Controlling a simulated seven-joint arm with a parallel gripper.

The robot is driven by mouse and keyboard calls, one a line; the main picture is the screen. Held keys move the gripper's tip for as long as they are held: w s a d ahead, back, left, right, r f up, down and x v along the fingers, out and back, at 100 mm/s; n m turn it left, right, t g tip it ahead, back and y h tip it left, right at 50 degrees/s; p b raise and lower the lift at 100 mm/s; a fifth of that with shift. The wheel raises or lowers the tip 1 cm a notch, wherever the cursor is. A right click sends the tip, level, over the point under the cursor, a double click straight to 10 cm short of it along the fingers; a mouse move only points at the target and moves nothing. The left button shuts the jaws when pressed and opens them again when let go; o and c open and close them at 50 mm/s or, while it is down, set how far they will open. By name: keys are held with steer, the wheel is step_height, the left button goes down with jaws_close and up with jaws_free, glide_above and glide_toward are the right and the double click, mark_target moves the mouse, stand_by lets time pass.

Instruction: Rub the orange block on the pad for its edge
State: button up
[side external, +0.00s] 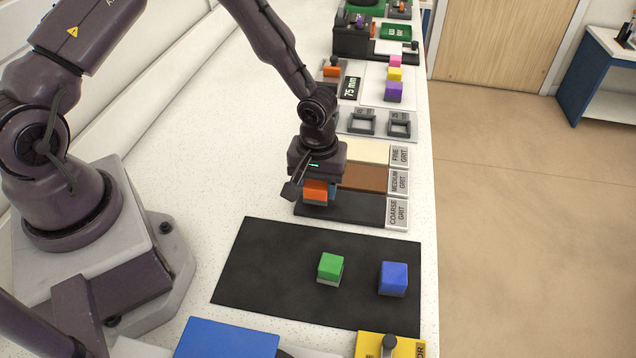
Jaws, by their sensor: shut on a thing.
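My gripper (313,186) is shut on the orange block (316,188), whose lower part looks grey. The gripper points down and holds the block at the left end of the dark pad labelled COARSE GRIT (362,211). I cannot tell whether the block touches this pad. Behind it lie the brown MEDIUM GRIT pad (374,178) and the cream FINE GRIT pad (370,151), side by side. My gripper hides the left ends of these pads.
A black mat (265,265) in front carries a green block (330,267) and a blue block (393,278). Grey fixtures (362,122) and a 75 mm display (351,87) stand behind the pads. Pink, yellow and purple blocks (394,91) stand farther back.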

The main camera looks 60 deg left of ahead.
mark_target(364, 207)
steer(key=shift+f, duration=0.55)
stand_by(0.7)
steer(key=shift+w, duration=0.1)
steer(key=shift+w+d+f, duration=0.1)
steer(key=shift+w+d, duration=3)
steer(key=shift+d, duration=0.1)
steer(key=shift+s+a, duration=3.2)
steer(key=shift+a, duration=0.1)
steer(key=shift+w+d, duration=3.2)
steer(key=shift+d, duration=0.1)
steer(key=shift+s+a, duration=2.5)
steer(key=shift+a, duration=0.05)
